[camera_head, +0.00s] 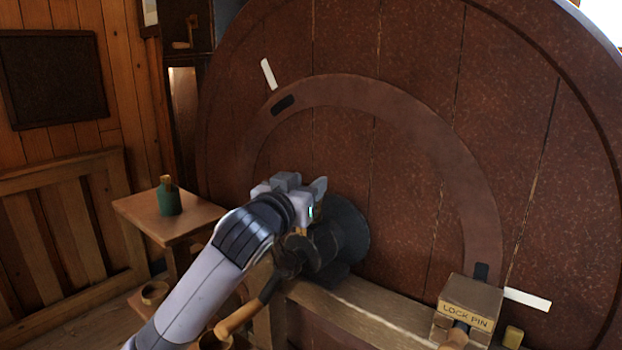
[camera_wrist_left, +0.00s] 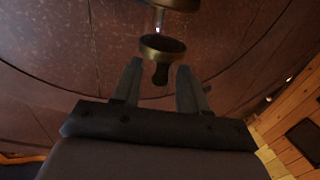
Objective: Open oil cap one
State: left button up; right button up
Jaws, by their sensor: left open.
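My left gripper (camera_head: 312,200) reaches in from the left in the head view, beside the dark hub (camera_head: 345,230) of the big wooden wheel. Its two fingers are open in the left wrist view (camera_wrist_left: 160,88). A round brass piece (camera_wrist_left: 163,44) with a dark knob, which looks like an oil cap, shows ahead of and partly between the fingertips. I cannot tell if either finger touches it. A second brass piece (camera_wrist_left: 176,4) is cut by the top edge. No number marks either one. In the head view my gripper hides most of this spot. My right gripper is not in view.
A crank with a wooden handle (camera_head: 240,318) sticks out below my left arm. A lock pin block (camera_head: 468,305) sits on the wooden beam (camera_head: 360,310) at right.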

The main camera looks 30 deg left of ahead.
pick_arm(q)
jog(key=shift+w+a, duration=0.2)
jog(key=shift+w, duration=0.9)
grip_shut()
